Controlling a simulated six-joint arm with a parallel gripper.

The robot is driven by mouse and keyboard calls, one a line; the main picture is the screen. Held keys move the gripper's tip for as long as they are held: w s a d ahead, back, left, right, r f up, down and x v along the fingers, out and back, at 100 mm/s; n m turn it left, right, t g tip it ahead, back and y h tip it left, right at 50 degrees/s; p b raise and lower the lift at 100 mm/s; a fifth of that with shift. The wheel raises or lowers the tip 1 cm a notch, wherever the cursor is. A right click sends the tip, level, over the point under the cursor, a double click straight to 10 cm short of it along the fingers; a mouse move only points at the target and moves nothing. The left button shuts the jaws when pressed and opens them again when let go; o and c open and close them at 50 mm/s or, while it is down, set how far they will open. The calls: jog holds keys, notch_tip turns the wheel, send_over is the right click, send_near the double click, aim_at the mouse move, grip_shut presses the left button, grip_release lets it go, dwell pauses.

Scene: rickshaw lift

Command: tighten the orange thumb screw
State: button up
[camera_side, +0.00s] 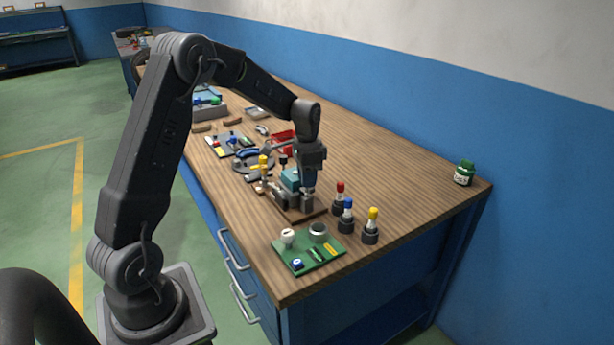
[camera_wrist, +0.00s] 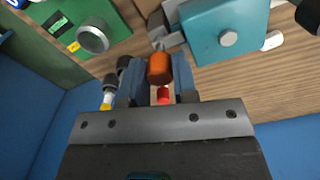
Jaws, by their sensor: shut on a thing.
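The orange thumb screw (camera_wrist: 159,68) shows in the wrist view between the two fingers of my gripper (camera_wrist: 160,84). The fingers are shut on it. The screw stands at the edge of a grey metal part beside a teal block (camera_wrist: 226,30) with a round silver knob on it. In the side view my gripper (camera_side: 307,203) points down at the near end of the teal block (camera_side: 290,180), which sits on a brown base board (camera_side: 303,215). The thumb screw is hidden behind my gripper in the side view.
Red (camera_side: 340,191), blue (camera_side: 347,209) and yellow-topped (camera_side: 372,220) bottles in dark holders stand close right of my gripper. A green board (camera_side: 325,256) with small parts lies at the near corner. A green jar (camera_side: 464,173) stands at the right edge. The table's right middle is clear.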

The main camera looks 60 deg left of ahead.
jog(key=o, duration=0.9)
notch_tip(320, 180, up, 14)
jog(key=shift+f, duration=0.1)
dwell(0.3)
